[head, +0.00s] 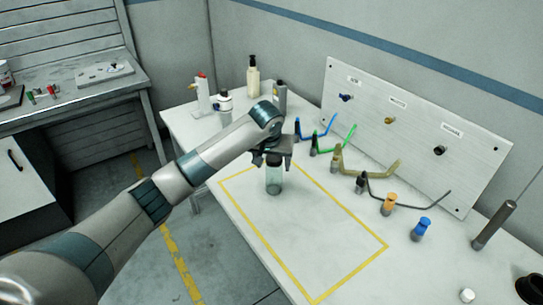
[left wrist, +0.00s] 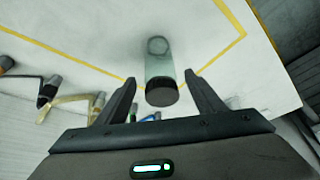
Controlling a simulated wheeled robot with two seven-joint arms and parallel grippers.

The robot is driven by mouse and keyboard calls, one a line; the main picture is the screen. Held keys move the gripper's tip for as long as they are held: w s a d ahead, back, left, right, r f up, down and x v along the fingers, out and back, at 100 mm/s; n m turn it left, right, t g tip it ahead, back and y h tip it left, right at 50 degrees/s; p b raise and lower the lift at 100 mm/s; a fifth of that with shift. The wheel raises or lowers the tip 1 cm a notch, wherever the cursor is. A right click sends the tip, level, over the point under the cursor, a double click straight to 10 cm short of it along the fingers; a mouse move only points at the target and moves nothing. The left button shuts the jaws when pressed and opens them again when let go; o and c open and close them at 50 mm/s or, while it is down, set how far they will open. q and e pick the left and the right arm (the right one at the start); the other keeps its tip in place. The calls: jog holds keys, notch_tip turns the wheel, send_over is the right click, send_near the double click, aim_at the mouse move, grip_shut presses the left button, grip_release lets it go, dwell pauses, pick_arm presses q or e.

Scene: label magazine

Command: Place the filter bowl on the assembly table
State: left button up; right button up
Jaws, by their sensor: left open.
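The filter bowl (head: 274,181) is a clear greenish cylinder with a dark top. It stands upright on the white assembly table (head: 290,222), inside the far left end of the yellow outlined area. My left gripper (head: 272,160) is right above the bowl in the head view and partly hides its top. In the left wrist view the bowl (left wrist: 160,70) lies between and beyond the two open fingers (left wrist: 160,98), with a visible gap to each. My right gripper is in neither view.
Colored hoses on fittings (head: 322,140) stand behind the bowl, before an upright panel (head: 415,130). Orange (head: 389,203) and blue (head: 421,228) capped fittings stand to the right. Bottles (head: 253,76) stand at the back left. The yellow outlined area is otherwise clear.

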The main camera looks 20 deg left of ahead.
pick_arm(q)
jog(key=v, duration=0.6)
jog(key=shift+s+b, duration=0.1)
jog(key=shift+b, duration=0.3)
